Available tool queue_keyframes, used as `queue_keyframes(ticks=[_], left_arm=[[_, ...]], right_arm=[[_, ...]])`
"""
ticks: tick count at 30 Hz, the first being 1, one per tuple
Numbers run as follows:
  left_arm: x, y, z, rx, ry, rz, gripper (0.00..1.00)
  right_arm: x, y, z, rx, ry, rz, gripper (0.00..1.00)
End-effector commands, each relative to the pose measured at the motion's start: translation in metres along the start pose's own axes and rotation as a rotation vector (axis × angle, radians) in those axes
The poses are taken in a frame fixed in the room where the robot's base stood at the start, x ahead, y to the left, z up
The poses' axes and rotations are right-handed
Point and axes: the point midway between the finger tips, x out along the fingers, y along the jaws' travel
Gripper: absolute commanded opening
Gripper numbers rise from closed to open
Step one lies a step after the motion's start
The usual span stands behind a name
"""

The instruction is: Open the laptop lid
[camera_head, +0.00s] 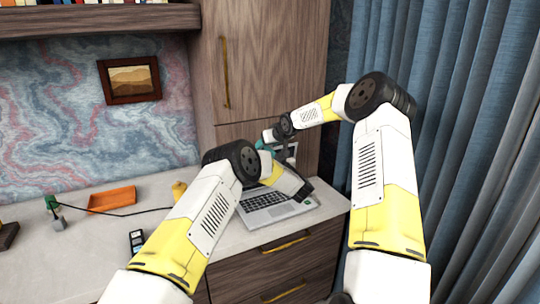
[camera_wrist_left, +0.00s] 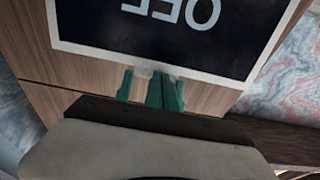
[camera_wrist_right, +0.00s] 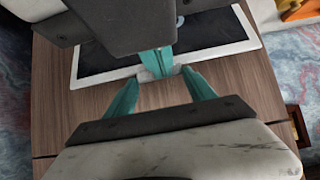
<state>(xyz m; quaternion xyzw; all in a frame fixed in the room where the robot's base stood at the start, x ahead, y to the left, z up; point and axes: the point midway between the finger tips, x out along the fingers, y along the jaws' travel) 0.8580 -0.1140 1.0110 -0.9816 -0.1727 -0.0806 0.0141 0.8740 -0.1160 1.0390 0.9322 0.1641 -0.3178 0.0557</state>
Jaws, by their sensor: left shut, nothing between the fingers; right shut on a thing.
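The laptop (camera_head: 270,214) sits on the desk near its right end, with keyboard and touchpad showing. Its lid is raised, largely hidden in the head view behind my arms. The dark screen with white letters appears upside down in the left wrist view (camera_wrist_left: 255,35) and also shows in the right wrist view (camera_wrist_right: 106,58). My left gripper (camera_wrist_left: 163,76) is shut and empty at the lid's top edge. My right gripper (camera_wrist_right: 160,78) is at the same edge, its fingers apart around my left gripper's fingertips. Contact with the lid is unclear.
An orange tray (camera_head: 112,199), a dark phone-like device (camera_head: 136,241) and a green item with a cable (camera_head: 53,204) lie left on the desk (camera_head: 90,262). A wooden cabinet (camera_head: 262,60) stands behind, and blue curtains (camera_head: 470,130) hang right.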

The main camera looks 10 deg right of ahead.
Motion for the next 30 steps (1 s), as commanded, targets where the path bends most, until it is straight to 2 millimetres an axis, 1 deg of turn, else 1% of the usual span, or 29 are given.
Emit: queue_keyframes(ticks=[1,7,13,20,21,23,24,30], left_arm=[[0.000,0.000,0.000,0.000,0.000,0.000,0.00],[0.001,0.000,0.000,0.000,-0.003,0.000,0.00],[0.015,-0.001,-0.002,0.000,-0.058,0.000,0.00],[0.017,-0.002,-0.002,0.001,-0.059,-0.002,0.00],[0.017,-0.003,-0.002,0.000,-0.058,-0.003,0.00],[0.017,-0.003,-0.002,0.000,-0.058,-0.003,0.00],[0.016,-0.002,-0.002,0.000,-0.059,-0.003,0.00],[0.014,-0.001,-0.002,0.000,-0.060,-0.001,0.00]], right_arm=[[-0.001,0.000,-0.003,0.000,0.006,0.001,0.00],[-0.001,0.000,-0.003,0.000,0.005,0.001,0.00],[-0.001,0.000,-0.002,-0.001,0.003,0.000,0.00],[-0.001,-0.002,0.001,-0.001,-0.004,-0.002,0.00],[-0.001,-0.002,0.001,-0.001,-0.005,-0.002,0.71],[-0.001,-0.002,0.001,-0.001,-0.004,-0.002,0.83],[-0.001,-0.001,0.001,-0.001,-0.004,-0.002,0.85],[0.000,-0.001,0.000,0.000,-0.002,-0.001,0.85]])
